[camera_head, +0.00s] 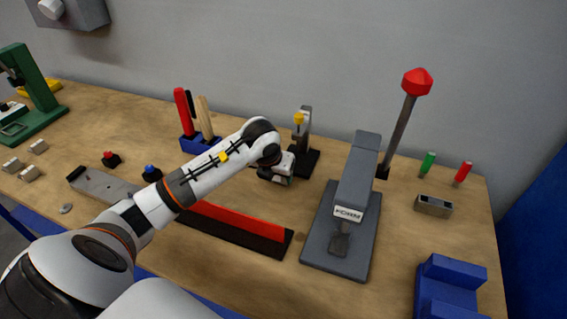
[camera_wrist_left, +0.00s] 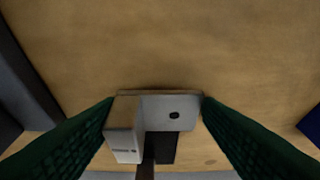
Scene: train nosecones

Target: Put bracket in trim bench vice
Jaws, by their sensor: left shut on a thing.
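My left gripper (camera_head: 277,178) is over the back middle of the bench, left of the grey press. In the left wrist view its two green fingers (camera_wrist_left: 160,118) are shut on a pale metal bracket (camera_wrist_left: 172,112). The bracket has a flat plate with a dark hole and a raised block on its left side. In the head view the gripper hides most of it. A blue stepped block with a channel (camera_head: 450,275) at the front right looks like the vice, but no label shows. It is well apart from the gripper. My right gripper is not in view.
A grey press marked FORM (camera_head: 357,180) with a long red-tipped lever (camera_head: 402,115) stands between gripper and blue block. A small dark tool with a yellow top (camera_head: 304,145) stands behind the gripper. A red-and-black bar (camera_head: 235,228) lies in front. A hollow metal piece (camera_head: 433,206) lies at right.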

